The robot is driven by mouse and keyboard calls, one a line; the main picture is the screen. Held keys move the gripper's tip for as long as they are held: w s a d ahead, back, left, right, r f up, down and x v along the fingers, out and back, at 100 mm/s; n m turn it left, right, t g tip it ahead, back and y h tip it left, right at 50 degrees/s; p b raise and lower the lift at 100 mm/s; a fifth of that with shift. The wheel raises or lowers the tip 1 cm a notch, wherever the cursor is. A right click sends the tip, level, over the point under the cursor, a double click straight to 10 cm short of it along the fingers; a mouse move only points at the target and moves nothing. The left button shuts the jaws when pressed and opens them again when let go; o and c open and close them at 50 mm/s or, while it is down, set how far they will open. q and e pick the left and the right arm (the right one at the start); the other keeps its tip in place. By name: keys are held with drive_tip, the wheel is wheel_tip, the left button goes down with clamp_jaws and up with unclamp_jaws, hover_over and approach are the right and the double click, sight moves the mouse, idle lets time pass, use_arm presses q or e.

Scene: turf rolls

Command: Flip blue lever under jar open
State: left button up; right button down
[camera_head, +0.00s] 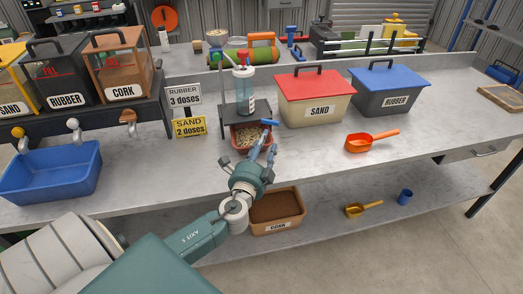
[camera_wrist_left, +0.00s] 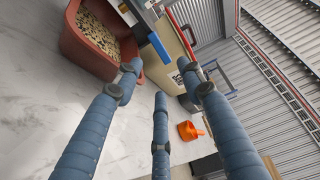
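My left gripper (camera_head: 265,148) is just in front of the lever and container. Its three fingers (camera_wrist_left: 165,90) are spread, with nothing between them, and look apart from the lever. My right gripper is out of view.
A SAND bin with red lid (camera_head: 318,109) and a RUBBER bin with blue lid (camera_head: 386,98) stand right of the jar. An orange scoop (camera_head: 370,140) lies on the bench. A blue tray (camera_head: 52,174) is at left. A CORK box (camera_head: 277,209) is on the lower shelf.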

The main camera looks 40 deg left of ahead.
use_arm(q)
drive_tip(key=shift+v, duration=1.6)
